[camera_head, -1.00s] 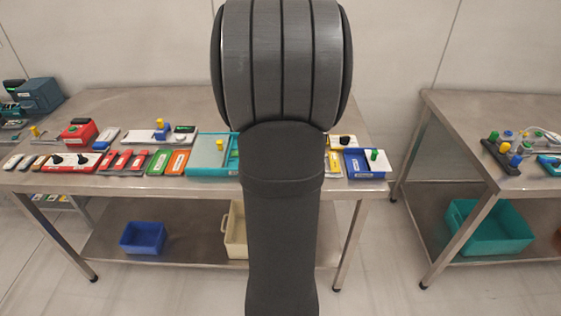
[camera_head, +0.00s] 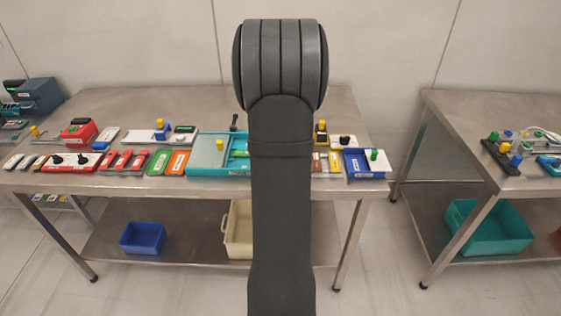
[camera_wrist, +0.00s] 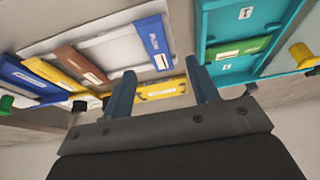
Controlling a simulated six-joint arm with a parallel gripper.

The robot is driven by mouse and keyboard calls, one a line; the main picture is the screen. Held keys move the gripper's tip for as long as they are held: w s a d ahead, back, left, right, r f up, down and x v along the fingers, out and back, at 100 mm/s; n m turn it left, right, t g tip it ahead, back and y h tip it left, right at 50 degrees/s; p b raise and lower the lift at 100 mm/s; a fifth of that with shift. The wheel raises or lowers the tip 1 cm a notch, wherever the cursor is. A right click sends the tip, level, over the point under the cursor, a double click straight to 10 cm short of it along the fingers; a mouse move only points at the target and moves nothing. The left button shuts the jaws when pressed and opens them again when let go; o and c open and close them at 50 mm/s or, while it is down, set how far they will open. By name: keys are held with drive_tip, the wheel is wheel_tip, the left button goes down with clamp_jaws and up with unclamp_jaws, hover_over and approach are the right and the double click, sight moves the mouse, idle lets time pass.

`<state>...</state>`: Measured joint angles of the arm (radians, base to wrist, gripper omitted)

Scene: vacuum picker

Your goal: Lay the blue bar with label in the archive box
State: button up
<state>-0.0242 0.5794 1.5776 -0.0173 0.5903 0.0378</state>
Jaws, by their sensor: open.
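In the wrist view, a blue bar with a white label (camera_wrist: 154,42) lies along the right side of a pale grey tray-like surface (camera_wrist: 115,52). My gripper (camera_wrist: 161,88) is open and empty, its two blue-grey fingers apart below the blue bar in the picture. A yellow labelled bar (camera_wrist: 160,90) shows between the fingertips; contact cannot be told. In the head view my arm hides the gripper and the blue bar. No readable lettering identifies the archive box.
A teal tray (camera_head: 215,172) with a green bar inside also shows in the wrist view (camera_wrist: 204,30). A blue box (camera_head: 362,173) stands at the table's right. Brown (camera_wrist: 78,64) and yellow (camera_wrist: 52,74) bars lie near the blue bar. Several coloured items crowd the table's left.

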drive_tip(key=x, duration=0.5)
drive_tip(key=shift+d, duration=0.15)
drive_tip(key=c, duration=1.1)
drive_tip(key=shift+c, duration=0.2)
drive_tip(key=shift+r, duration=0.15)
